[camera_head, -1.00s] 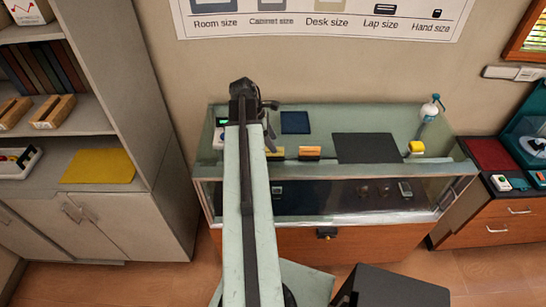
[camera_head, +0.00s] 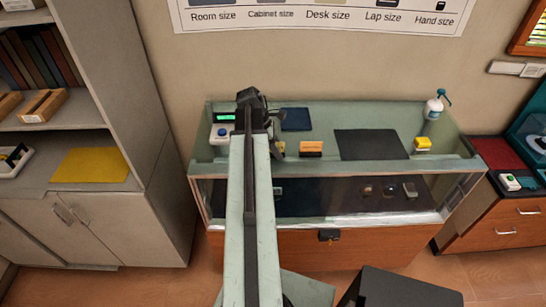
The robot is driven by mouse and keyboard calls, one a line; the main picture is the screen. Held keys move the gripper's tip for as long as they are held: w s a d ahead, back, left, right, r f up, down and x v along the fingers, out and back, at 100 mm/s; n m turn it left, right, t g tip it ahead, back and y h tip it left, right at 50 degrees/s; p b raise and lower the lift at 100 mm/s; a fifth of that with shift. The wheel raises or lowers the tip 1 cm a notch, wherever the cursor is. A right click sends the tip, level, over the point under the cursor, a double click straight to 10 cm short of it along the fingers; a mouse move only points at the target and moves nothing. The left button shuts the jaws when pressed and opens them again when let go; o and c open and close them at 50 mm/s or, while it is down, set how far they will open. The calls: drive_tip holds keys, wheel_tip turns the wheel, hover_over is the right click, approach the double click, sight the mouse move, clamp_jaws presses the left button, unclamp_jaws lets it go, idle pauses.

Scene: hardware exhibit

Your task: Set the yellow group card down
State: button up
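My arm reaches away from me over the glass display counter (camera_head: 440,163), and its end with my gripper (camera_head: 272,140) is above the counter top, left of its middle. The fingers are dark and partly hidden by the arm, so their opening does not show. A small yellow piece (camera_head: 281,147), perhaps the yellow group card, shows just right of the arm by the gripper. Most of it is hidden, and I cannot tell whether it is held or resting. An orange card or block (camera_head: 311,148) stands to its right on the counter.
A dark mat (camera_head: 370,145), a blue pad (camera_head: 295,119), a yellow block (camera_head: 422,144), a spray bottle (camera_head: 434,105) and a small device with a green display (camera_head: 222,125) are on the counter. A shelf unit (camera_head: 165,200) stands left, with a yellow mat (camera_head: 91,165).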

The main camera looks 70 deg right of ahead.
clamp_jaws()
drive_tip(key=shift+r, duration=0.1)
drive_tip(key=shift+r+p, duration=0.6)
drive_tip(key=shift+p, duration=0.05)
wheel_tip(320, 180, up, 3)
drive_tip(key=p, duration=0.3)
drive_tip(key=shift+a, duration=0.1)
drive_tip(key=w+a, duration=0.9)
drive_tip(key=a, duration=0.4)
drive_tip(key=shift+r+p, duration=0.3)
drive_tip(key=shift+p, duration=0.05)
